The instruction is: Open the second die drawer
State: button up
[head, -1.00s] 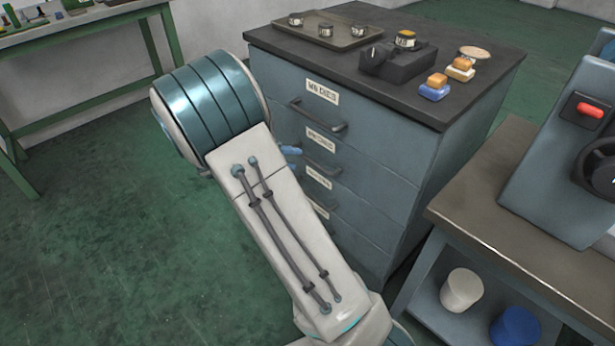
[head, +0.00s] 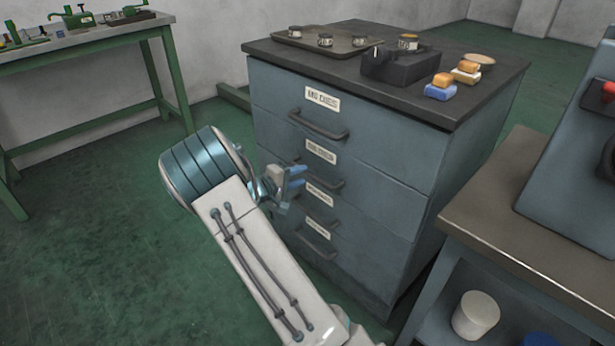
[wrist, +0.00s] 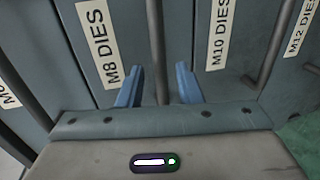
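The second drawer (head: 375,190), labelled M8 DIES in the wrist view (wrist: 97,40), is in the grey-blue cabinet. Its front looks flush with the others, so it appears closed. Its dark bar handle (head: 336,185) is partly hidden behind my gripper in the head view. My gripper (head: 296,177) is open, with two blue fingers in front of the cabinet. In the wrist view, the fingers (wrist: 159,75) stand on either side of the M8 handle (wrist: 157,30), with a gap on both sides. I cannot tell whether the handle is between the fingertips or just beyond them.
The top drawer handle (head: 318,125) sticks out above, and the M10 drawer handle (wrist: 272,45) lies beside the fingers. A tray (head: 345,46), a black block and coloured blocks stand on the cabinet top. A workbench (head: 500,195) is close at right.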

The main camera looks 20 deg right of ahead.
aim_at(305, 173)
jog(key=shift+b+x, duration=0.3)
jog(key=shift+x, duration=1.7)
grip_shut()
